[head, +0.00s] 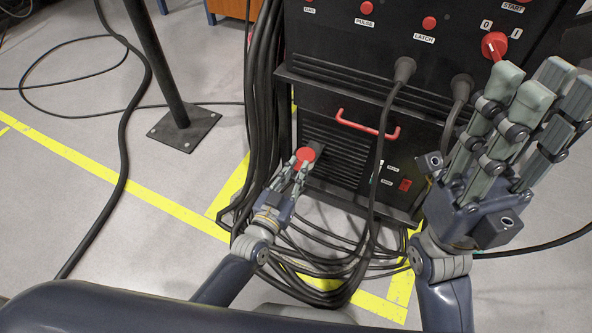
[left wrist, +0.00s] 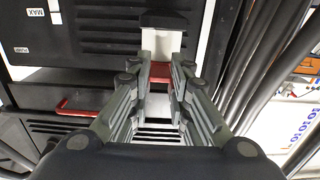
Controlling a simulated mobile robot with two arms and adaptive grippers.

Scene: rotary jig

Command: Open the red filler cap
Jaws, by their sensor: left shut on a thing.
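The red filler cap (head: 306,153) is a round red knob low on the left of the black machine's front. My left gripper (head: 299,167) has its fingers closed around the cap. In the left wrist view the fingers (left wrist: 160,92) converge on it, and only a red strip of the cap (left wrist: 160,71) shows between them. The fingers hide the rest, so I cannot tell how far it is turned. My right gripper (head: 540,92) is open and empty in front of the machine at the right, fingers extended upward.
The black machine (head: 340,42) has a red handle (head: 367,124), red buttons and a red rotary knob (head: 494,45) near my right fingers. Thick black cables (head: 262,90) hang beside the cap and loop on the floor. A black post (head: 158,62) stands at left.

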